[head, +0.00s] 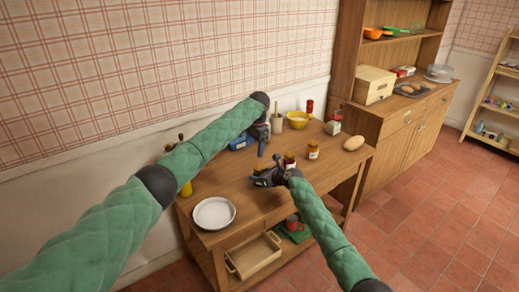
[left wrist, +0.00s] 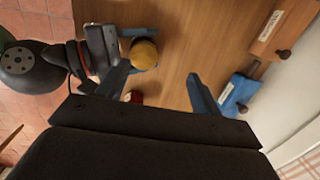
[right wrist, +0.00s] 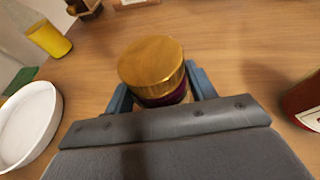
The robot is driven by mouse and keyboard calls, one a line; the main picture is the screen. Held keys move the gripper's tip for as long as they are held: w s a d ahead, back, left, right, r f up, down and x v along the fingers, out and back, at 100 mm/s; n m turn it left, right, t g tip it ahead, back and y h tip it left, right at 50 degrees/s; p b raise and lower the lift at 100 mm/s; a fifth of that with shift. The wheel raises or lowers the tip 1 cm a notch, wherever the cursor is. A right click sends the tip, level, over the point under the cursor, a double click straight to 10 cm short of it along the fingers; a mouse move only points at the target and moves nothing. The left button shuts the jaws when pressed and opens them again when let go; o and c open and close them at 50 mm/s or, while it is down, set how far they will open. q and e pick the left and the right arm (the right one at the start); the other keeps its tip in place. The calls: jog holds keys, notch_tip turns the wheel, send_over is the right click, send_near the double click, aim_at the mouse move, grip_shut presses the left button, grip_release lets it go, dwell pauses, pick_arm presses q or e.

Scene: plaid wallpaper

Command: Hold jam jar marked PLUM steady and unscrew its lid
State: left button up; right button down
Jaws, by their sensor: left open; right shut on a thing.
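A jam jar with a gold lid and dark purple contents (right wrist: 160,97) stands between the fingers of my right gripper (right wrist: 158,88), which is shut on its body. Its lid (right wrist: 150,60) is on; no label is readable, so I cannot confirm PLUM. In the head view my right gripper (head: 266,178) is low over the table. My left gripper (head: 263,148) is open and empty, above and behind it. In the left wrist view the gold lid (left wrist: 144,54) lies beside one finger of my left gripper (left wrist: 160,82), not between the fingers.
Two other jars (head: 289,160) (head: 313,150) stand right of the held jar on the wooden table (head: 235,185). A white plate (head: 214,213) is at the front left.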

aim_at(259, 167)
pick_arm(q)
jog(key=m, duration=0.4)
jog(key=shift+s+d+f, duration=0.25)
jog(key=shift+d+f, duration=0.1)
jog(key=shift+d, duration=0.05)
jog(key=m, duration=0.4)
jog(key=shift+s+d+h, duration=0.1)
jog(key=shift+d+h, duration=0.25)
jog(key=shift+h, duration=0.05)
jog(key=m, duration=0.5)
jog(key=shift+d+m, duration=0.3)
jog(key=shift+m, duration=0.1)
jog(key=m, duration=0.4)
jog(key=shift+f, duration=4.05)
jog(key=c, duration=1)
jog(key=shift+c, duration=0.2)
